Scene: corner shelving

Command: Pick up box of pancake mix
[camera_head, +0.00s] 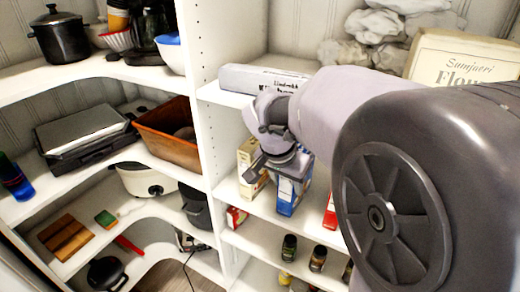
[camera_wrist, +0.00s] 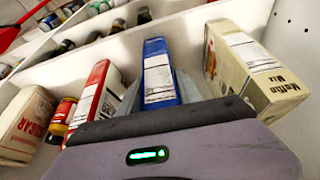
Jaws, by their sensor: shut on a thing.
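A blue box (camera_wrist: 158,72) with a white label panel stands upright between my gripper's fingers (camera_wrist: 160,92) in the wrist view. Its label cannot be read, so I cannot confirm that it is the pancake mix. My gripper (camera_head: 285,168) is shut on this box, reaching down from above in the head view. There the blue box (camera_head: 286,196) stands on a middle shelf, partly hidden by my gripper. I cannot tell whether its base touches the shelf.
A cream muffin mix box (camera_wrist: 255,70) stands close on the right; a red box (camera_wrist: 95,98) and sugar package (camera_wrist: 27,120) are on the left. A shelf above holds a long white package (camera_head: 255,78) and a flour package (camera_head: 460,58). Jars stand on a lower shelf.

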